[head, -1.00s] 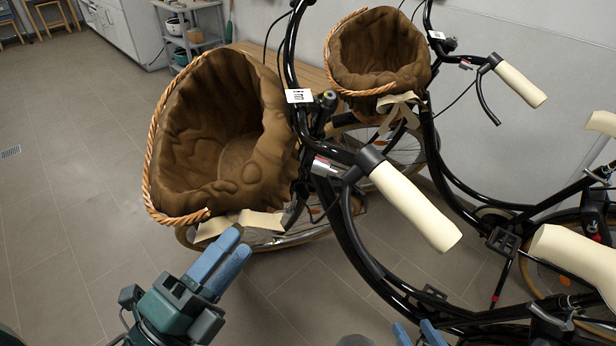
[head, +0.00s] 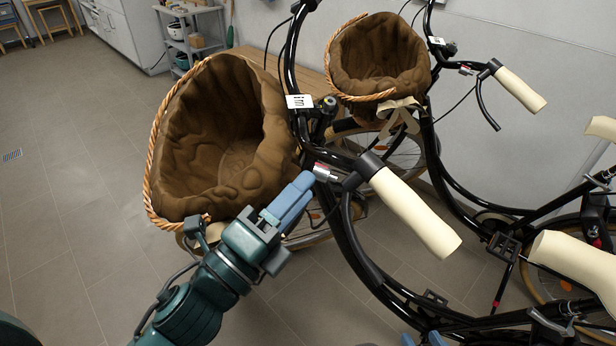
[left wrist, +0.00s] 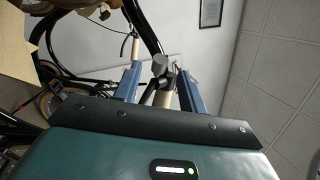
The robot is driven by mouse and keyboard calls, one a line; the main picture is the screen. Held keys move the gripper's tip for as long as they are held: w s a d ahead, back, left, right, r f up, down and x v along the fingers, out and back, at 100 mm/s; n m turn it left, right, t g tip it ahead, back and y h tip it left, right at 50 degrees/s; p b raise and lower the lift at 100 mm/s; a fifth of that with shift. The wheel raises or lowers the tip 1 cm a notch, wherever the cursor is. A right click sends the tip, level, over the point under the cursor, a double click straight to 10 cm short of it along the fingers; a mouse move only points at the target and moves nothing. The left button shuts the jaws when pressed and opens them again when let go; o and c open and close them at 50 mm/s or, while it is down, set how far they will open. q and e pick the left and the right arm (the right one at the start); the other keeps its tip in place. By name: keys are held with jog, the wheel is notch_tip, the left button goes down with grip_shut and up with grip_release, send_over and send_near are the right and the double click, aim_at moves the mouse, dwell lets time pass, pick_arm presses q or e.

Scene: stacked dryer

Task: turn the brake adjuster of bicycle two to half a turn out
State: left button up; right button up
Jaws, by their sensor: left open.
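The nearer black bicycle has a cream grip (head: 415,215), a black brake lever and a small silver-and-red brake adjuster (head: 323,171) at the lever's inner end. My left gripper (head: 308,182) is open, its blue fingertips close to the adjuster. I cannot tell whether they touch it. In the left wrist view the fingers (left wrist: 160,78) stand apart, with black handlebar parts and a cream grip showing between them. The farther bicycle has a similar adjuster (head: 466,70). The tips of my right gripper (head: 423,340) show apart at the bottom edge. The number tags are unreadable.
A brown-lined wicker basket (head: 225,135) hangs left of the nearer handlebar, close to my left arm. Another basket (head: 380,55) is on the farther bicycle. A shelf cart (head: 190,35) stands at the back. The tiled floor at left is clear.

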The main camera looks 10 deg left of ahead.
aim_at(321, 174)
pick_arm(q)
jog(key=shift+x, duration=1.3)
jog(key=shift+p, duration=0.3)
grip_shut()
